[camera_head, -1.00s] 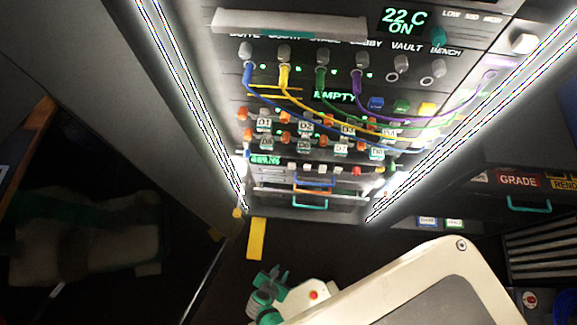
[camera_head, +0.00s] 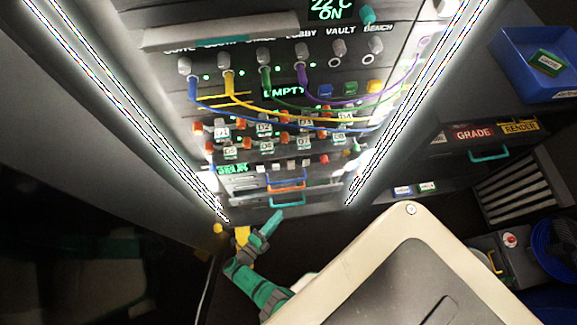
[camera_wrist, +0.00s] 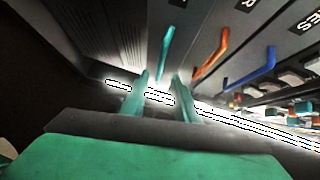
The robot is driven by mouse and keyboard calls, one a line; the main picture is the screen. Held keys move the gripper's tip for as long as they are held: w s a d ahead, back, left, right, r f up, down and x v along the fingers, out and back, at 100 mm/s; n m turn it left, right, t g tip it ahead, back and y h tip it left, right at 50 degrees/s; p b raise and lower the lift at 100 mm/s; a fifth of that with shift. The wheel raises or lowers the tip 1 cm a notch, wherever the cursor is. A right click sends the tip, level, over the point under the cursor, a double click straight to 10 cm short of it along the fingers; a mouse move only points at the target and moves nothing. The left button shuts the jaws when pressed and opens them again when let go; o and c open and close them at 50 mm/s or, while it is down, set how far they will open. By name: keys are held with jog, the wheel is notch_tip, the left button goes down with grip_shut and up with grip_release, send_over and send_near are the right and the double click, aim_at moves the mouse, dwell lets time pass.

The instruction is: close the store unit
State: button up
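Three stacked drawer-like units sit low in the rack. Their handles are orange (camera_head: 287,176), blue (camera_head: 290,187) and teal (camera_head: 290,201); the teal one is lowest. I cannot read which unit is the store unit, nor tell how far each stands out. The wrist view shows the teal handle (camera_wrist: 166,50) ahead of my fingers, the orange handle (camera_wrist: 212,56) to its right and the blue handle (camera_wrist: 258,70) further right. My gripper (camera_wrist: 160,84) is open with an empty gap, just short of the teal handle. In the head view my gripper (camera_head: 270,224) is below the units.
Bright light strips (camera_head: 405,120) flank the rack. Colored cables (camera_head: 310,118) hang across its upper panel. At right are a drawer labelled GRADE (camera_head: 473,133), a blue bin (camera_head: 540,65) and a slotted rack (camera_head: 515,190). A dark floor gap lies below the units.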

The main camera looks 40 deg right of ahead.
aim_at(289, 204)
jog(key=x, duration=0.8)
jog(key=shift+d, duration=0.15)
jog(key=shift+c, duration=0.4)
grip_shut()
